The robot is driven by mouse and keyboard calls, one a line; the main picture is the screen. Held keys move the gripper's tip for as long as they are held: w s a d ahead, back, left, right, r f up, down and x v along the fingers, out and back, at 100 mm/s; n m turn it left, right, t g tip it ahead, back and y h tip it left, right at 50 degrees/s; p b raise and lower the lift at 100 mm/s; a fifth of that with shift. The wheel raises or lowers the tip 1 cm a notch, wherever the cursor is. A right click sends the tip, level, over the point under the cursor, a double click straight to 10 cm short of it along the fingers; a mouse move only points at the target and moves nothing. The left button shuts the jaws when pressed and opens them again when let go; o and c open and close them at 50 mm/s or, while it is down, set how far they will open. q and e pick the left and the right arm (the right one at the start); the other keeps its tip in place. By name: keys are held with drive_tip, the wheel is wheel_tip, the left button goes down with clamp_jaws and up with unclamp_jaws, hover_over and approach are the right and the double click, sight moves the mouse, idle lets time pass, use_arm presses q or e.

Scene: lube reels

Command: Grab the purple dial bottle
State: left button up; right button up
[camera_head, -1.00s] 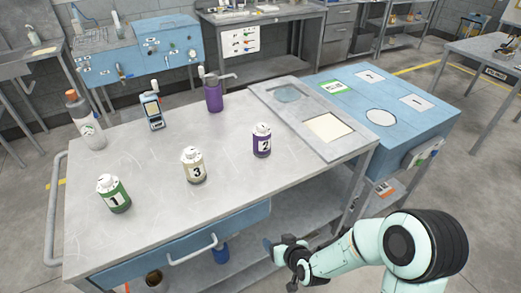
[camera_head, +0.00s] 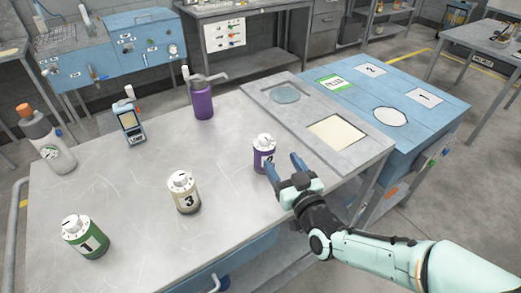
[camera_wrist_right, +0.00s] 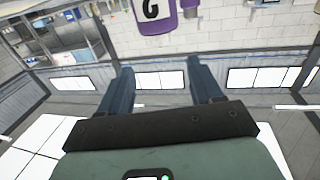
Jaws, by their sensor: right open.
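The purple dial bottle (camera_head: 263,158) has a white dial cap and a label, partly hidden by a finger. It stands upright on the metal table (camera_head: 130,190). My right gripper (camera_head: 283,165) is open, with its blue fingers just right of the bottle at its lower part. In the right wrist view, the open, empty fingers (camera_wrist_right: 160,72) point towards the bottle (camera_wrist_right: 165,22), which shows at the top edge beyond the tips. I cannot tell whether a finger touches it. My left gripper is not in view.
A beige bottle marked 3 (camera_head: 183,196) and a green bottle marked 1 (camera_head: 85,240) stand to the left. A purple pump bottle (camera_head: 202,100) stands behind. A grey recessed panel (camera_head: 360,150) lies right of the purple dial bottle. Table space left of it is clear.

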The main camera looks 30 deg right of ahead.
sight(267, 142)
drive_tip(key=w, duration=0.7)
drive_tip(key=w+d+p, duration=0.1)
drive_tip(key=w, duration=0.3)
drive_tip(key=shift+w+d+f, duration=0.1)
drive_tip(key=shift+w+f, duration=0.05)
drive_tip(key=shift+w, duration=0.1)
clamp_jaws()
